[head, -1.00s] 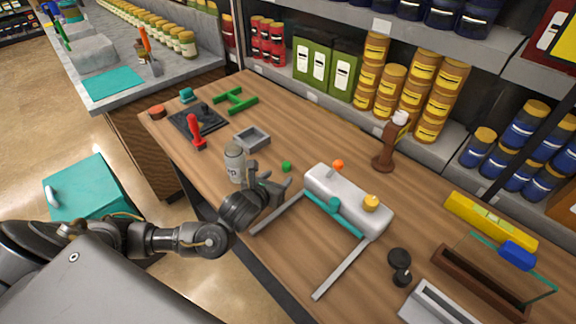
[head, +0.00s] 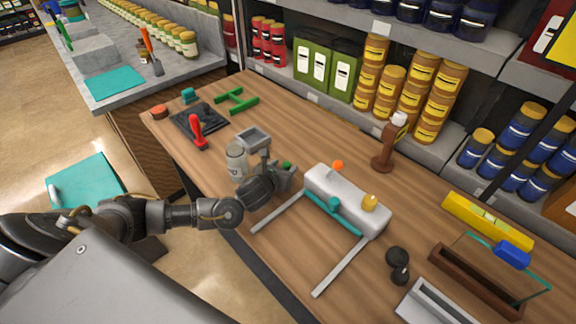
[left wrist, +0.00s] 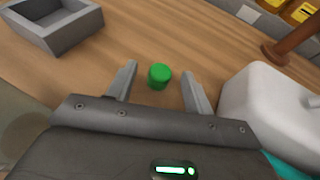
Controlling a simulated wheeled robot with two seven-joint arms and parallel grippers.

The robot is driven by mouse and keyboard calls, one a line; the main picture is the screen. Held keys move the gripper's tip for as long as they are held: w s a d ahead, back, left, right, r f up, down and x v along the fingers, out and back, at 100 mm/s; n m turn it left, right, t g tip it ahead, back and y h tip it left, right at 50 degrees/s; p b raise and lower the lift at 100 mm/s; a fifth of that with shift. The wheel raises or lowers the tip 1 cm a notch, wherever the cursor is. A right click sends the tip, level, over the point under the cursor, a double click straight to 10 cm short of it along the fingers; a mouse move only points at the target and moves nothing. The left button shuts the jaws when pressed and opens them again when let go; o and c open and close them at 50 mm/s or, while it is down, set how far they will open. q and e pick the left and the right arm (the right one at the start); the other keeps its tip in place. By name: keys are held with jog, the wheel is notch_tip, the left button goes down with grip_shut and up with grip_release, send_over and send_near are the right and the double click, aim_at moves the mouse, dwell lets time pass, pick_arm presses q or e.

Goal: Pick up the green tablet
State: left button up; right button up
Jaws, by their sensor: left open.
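The green tablet (left wrist: 159,76) is a small green cylinder standing on the wooden table. In the left wrist view it sits between and just ahead of the two fingertips, with wood showing on both sides. In the head view only a bit of the tablet (head: 287,166) shows past my left gripper (head: 279,172). My left gripper (left wrist: 156,82) is open and empty, its fingers pointing toward the tablet. My right gripper is not in view.
A white machine (head: 347,200) with a teal bar stands close right of my left gripper. Shelves with jars line the back.

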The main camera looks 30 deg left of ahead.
pick_arm(q)
jog(key=shift+x, duration=1.3)
jog(key=shift+c, duration=0.4)
jog(key=c, duration=0.9)
jog(key=shift+c, duration=0.2)
jog(key=shift+r, duration=0.1)
